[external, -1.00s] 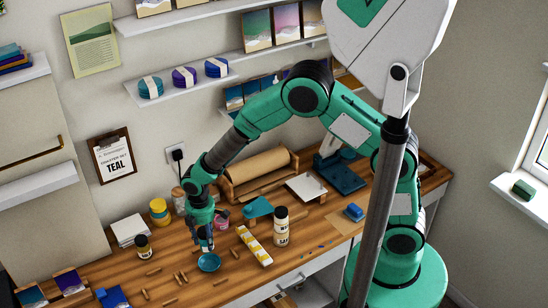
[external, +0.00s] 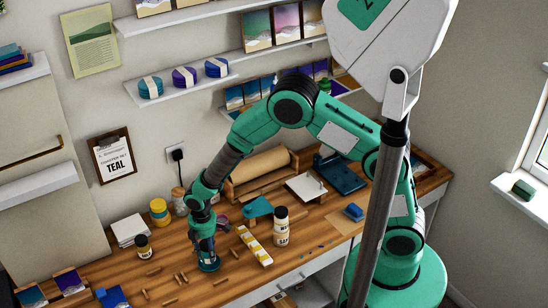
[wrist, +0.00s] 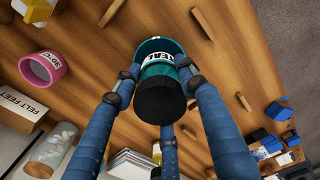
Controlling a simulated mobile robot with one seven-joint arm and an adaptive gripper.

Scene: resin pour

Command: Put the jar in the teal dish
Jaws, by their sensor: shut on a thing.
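The jar (wrist: 160,98) has a black lid and a teal label; it sits between the blue fingers of my gripper (wrist: 158,82) in the wrist view. My gripper is shut on it. The teal dish (wrist: 158,45) shows just beyond the jar's far end, which overlaps it. I cannot tell whether the jar touches the dish's floor. In the external view my gripper (external: 206,258) points down at the teal dish (external: 210,267), and the jar is hidden by the fingers there.
Several wooden pegs (external: 181,279) lie around the dish. A small dark-lidded jar (external: 144,246) stands to the left. A tall labelled bottle (external: 281,226) and a yellow-white strip (external: 254,246) are to the right. A pink cup (wrist: 42,68) is close by.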

